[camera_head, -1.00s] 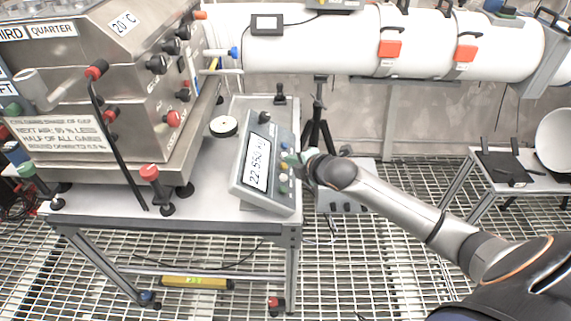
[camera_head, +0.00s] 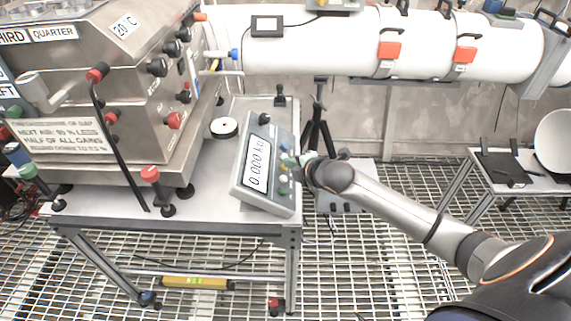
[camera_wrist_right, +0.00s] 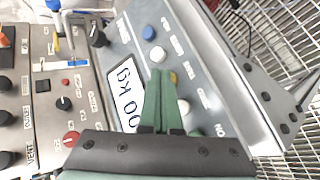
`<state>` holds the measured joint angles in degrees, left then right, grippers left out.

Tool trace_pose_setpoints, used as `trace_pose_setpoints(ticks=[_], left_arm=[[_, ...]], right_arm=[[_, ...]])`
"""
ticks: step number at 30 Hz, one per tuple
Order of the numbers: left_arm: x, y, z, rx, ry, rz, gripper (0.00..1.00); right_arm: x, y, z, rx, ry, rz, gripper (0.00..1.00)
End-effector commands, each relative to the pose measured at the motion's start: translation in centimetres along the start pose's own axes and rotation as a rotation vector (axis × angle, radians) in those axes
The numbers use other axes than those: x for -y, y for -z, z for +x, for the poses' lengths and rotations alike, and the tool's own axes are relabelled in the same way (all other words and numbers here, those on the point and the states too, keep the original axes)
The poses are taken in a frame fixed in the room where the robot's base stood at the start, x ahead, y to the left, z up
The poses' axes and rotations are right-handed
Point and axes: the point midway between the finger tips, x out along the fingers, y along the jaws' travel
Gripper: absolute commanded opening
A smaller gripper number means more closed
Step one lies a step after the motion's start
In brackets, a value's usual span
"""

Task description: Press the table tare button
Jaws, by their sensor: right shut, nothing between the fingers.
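The grey scale indicator panel (camera_head: 268,195) sits tilted on the right part of the table (camera_head: 215,185). Its display (camera_head: 257,165) reads 0.000 kg. A column of coloured buttons runs beside the display. The right wrist view shows a blue button (camera_wrist_right: 148,32), a white button (camera_wrist_right: 157,54), a yellow button (camera_wrist_right: 173,77) and another white one (camera_wrist_right: 183,106). My right gripper (camera_head: 288,159) is shut and empty, its green fingertips (camera_wrist_right: 160,73) over the button column beside the yellow button. I cannot tell whether they touch the panel. My left gripper is out of view.
A large steel cabinet (camera_head: 130,65) with knobs stands on the table's left. A white horizontal tube (camera_head: 330,45) crosses the back. A small table (camera_head: 530,183) stands at right over grating floor.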

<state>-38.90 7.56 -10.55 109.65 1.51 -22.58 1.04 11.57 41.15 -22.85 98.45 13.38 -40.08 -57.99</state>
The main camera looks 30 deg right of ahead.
Motion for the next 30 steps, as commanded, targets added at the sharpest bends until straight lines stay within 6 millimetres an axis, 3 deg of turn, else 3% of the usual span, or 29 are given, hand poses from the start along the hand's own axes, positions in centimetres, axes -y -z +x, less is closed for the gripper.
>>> trace_pose_setpoints(ticks=[14, 23, 30], left_arm=[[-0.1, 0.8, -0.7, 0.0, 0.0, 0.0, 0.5], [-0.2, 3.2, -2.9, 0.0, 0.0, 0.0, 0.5], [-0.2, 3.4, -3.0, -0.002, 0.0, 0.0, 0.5]], right_arm=[[-0.4, -0.4, -0.5, 0.001, 0.0, 0.0, 0.0], [-2.2, -1.8, -2.7, 0.001, 0.001, -0.002, 0.0], [-3.0, -3.0, -4.1, 0.002, -0.001, -0.002, 0.0]])
